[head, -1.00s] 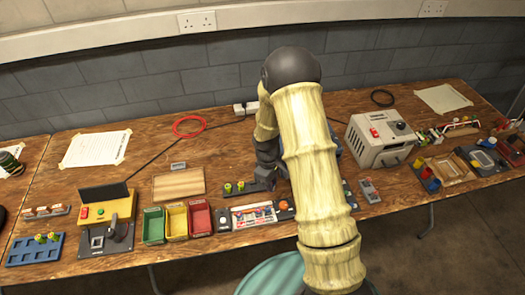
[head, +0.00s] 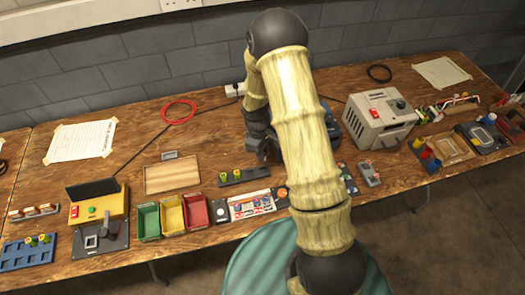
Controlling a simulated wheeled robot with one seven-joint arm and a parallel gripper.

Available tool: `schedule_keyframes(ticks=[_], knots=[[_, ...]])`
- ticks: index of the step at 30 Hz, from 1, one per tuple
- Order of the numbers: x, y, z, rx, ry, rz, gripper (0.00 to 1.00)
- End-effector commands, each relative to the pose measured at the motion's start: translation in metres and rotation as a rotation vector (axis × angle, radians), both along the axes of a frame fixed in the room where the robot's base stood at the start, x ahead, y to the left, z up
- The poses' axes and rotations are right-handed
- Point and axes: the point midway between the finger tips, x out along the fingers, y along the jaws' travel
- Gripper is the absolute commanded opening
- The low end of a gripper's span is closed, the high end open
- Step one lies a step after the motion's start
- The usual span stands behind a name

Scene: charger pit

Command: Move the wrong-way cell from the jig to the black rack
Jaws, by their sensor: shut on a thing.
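The black rack (head: 232,180) lies on the bench at mid-picture, with two green-topped cells (head: 230,174) upright toward its left. The jig seems to be the pale panel with small coloured parts (head: 250,206) just in front of the rack; which cell is the wrong-way one cannot be told. My dark gripper (head: 264,150) points down just behind the right end of the rack, partly hidden by my pale arm. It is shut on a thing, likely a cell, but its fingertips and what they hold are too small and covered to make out.
Green, yellow and red bins (head: 171,216) stand left of the jig. A wooden board (head: 172,177) lies behind them. A grey box machine (head: 380,118) stands to the right. A blue tray (head: 27,254) is at far left. My arm covers the bench middle.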

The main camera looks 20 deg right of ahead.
Motion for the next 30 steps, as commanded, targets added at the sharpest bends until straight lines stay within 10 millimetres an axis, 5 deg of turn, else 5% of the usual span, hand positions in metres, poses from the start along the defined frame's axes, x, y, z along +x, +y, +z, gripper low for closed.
schedule_keyframes(ticks=[18,30], knots=[[0.000,0.000,-0.055,0.000,0.000,0.000,0.00],[0.000,0.001,-0.063,-0.001,-0.001,0.001,0.00]])
